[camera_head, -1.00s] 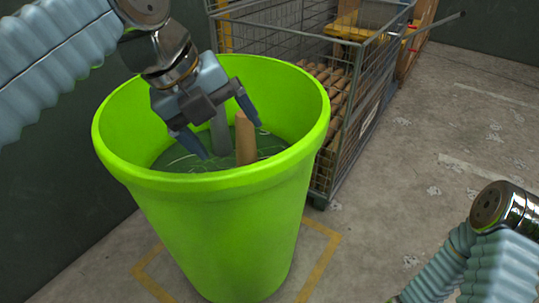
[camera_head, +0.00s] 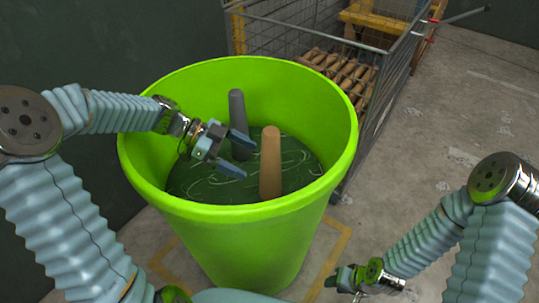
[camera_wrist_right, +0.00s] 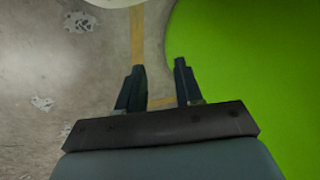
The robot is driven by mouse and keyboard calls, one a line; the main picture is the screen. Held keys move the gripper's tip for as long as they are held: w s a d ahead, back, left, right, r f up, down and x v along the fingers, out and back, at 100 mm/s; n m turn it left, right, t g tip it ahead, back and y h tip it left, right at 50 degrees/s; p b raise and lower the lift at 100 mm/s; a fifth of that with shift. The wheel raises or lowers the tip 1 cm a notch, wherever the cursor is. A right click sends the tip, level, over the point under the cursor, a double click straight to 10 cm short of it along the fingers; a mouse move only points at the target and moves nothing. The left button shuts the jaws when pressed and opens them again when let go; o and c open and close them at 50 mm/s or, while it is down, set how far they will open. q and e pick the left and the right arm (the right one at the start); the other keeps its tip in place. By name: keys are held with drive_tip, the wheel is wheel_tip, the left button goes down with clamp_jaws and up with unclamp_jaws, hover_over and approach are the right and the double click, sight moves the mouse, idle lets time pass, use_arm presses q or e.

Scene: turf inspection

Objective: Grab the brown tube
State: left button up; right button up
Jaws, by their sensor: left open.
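The brown tube (camera_head: 270,165) stands upright inside the green bin (camera_head: 240,235), right of the bin's middle. My left gripper (camera_head: 246,159) reaches over the bin's left rim. Its fingers are apart, empty and pointing right towards the tube, with a small gap in the picture.
A grey tube (camera_head: 238,120) stands behind and left of the brown one, close to my left gripper's upper finger. A wire cage (camera_head: 300,45) holding several brown pieces stands behind the bin. The floor (camera_head: 440,110) to the right is clear.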

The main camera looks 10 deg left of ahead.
sight(271, 171)
use_arm(q)
drive_tip(key=x, duration=0.6)
drive_tip(key=w+f+p+x, duration=0.1)
drive_tip(key=x, duration=0.2)
drive_tip(key=shift+w+a+f, duration=0.1)
drive_tip(key=shift+a, duration=0.1)
drive_tip(key=c, duration=1.1)
drive_tip(key=shift+o, duration=0.2)
